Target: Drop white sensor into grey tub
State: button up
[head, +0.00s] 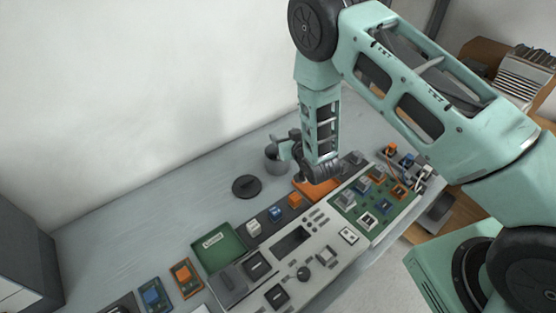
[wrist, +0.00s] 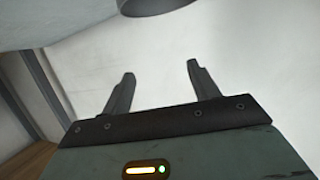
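The grey tub (head: 278,161) is a small round container standing on the bench near the wall. My gripper (head: 284,143) is beside and slightly above its rim, partly hidden by my wrist. In the wrist view my gripper (wrist: 160,78) has its two fingers well apart with nothing between them. A dark grey rounded edge (wrist: 155,6) at the top of that view may be the tub. A small white-topped block (head: 253,227), possibly the white sensor, sits in a dark strip beside blue and orange blocks. I cannot tell whether anything lies inside the tub.
A round black disc (head: 246,187) lies flat left of the tub. A green tray (head: 218,248), a grey control panel (head: 291,243) and a green board (head: 376,207) with several blocks fill the bench front. The bench's back left is clear.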

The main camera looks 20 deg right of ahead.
jog(key=shift+s, duration=0.15)
jog(key=p+v, duration=0.1)
jog(key=v, duration=1.6)
jog(key=shift+s, duration=0.1)
